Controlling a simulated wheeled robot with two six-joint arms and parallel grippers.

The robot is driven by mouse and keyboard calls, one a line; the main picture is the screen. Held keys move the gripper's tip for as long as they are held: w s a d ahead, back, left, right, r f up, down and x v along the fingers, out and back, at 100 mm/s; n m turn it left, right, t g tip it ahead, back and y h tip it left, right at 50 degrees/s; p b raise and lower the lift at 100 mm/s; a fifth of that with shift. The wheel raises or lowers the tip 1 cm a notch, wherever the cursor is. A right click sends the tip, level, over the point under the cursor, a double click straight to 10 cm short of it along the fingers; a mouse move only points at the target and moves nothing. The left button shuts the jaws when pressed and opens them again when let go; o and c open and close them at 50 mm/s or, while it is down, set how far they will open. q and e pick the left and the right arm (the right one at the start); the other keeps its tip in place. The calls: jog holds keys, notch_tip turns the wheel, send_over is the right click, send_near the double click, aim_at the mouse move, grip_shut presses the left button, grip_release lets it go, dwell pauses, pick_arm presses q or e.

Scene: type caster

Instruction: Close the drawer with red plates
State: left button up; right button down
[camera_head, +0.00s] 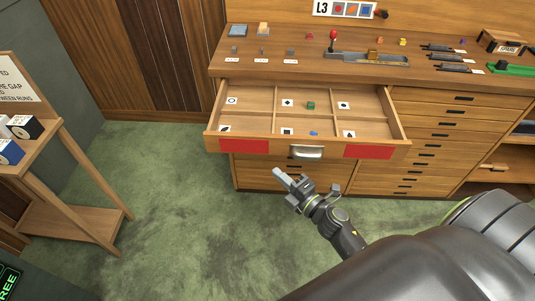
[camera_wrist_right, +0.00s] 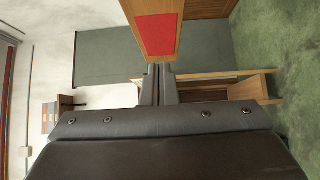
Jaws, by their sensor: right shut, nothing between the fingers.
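The drawer with red plates (camera_head: 398,138) is pulled out from the wooden cabinet, with one red plate (camera_head: 244,146) at each end of its front and a metal handle (camera_head: 307,152) in the middle. Its compartments hold a green block (camera_head: 310,105) and a small blue piece (camera_head: 313,134). My right gripper (camera_head: 280,173) is shut and empty, just in front of and below the drawer front, left of the handle, apparently apart from it. In the right wrist view the shut fingers (camera_wrist_right: 157,70) point toward a drawer-front end with a red plate (camera_wrist_right: 157,34). My left gripper is not in view.
The cabinet top (camera_head: 232,67) carries small blocks, tools and a red-knobbed device (camera_head: 333,42). Closed drawers (camera_head: 430,150) lie right of and below the open one. A wooden stand (camera_head: 70,215) is at the left. Green floor (camera_head: 180,210) is clear between them.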

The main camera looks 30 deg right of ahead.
aim_at(261, 147)
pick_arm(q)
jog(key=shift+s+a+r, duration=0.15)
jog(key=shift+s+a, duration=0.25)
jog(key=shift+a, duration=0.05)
pick_arm(e)
jog(key=shift+w+d, duration=0.2)
jog(key=shift+w, duration=1.95)
jog(key=shift+w+d, duration=0.2)
jog(key=shift+w, duration=1.9)
jog(key=shift+w, duration=0.1)
